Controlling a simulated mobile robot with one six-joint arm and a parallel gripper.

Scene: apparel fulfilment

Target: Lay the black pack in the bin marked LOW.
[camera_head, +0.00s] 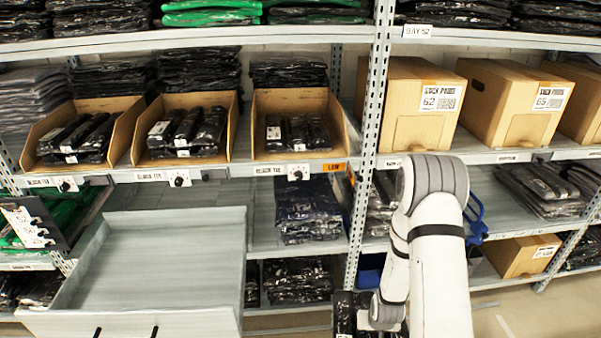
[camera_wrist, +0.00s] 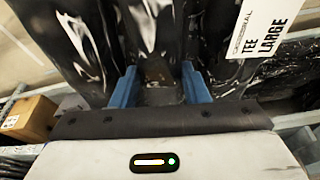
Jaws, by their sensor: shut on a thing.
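The black pack (camera_wrist: 90,40) fills the top of the wrist view, glossy, with a white label reading TEE LARGE. My gripper (camera_wrist: 160,82) is shut on it, with a blue finger on each side of a narrow part. In the head view part of the pack (camera_head: 344,311) shows low at the bottom edge, left of my white arm; the gripper itself is mostly hidden there. The orange LOW tag (camera_head: 335,167) is on the shelf edge below the right-hand open cardboard bin (camera_head: 341,122). That bin holds several black packs and stands above and left of my gripper.
Two similar bins (camera_head: 228,130) (camera_head: 124,140) with black packs stand to the left. A shelf upright (camera_head: 375,100) is right of the LOW bin, with closed cartons (camera_head: 412,108) beyond. A grey tray (camera_head: 165,262) stands empty at lower left. Folded packs (camera_head: 305,208) lie below the LOW bin.

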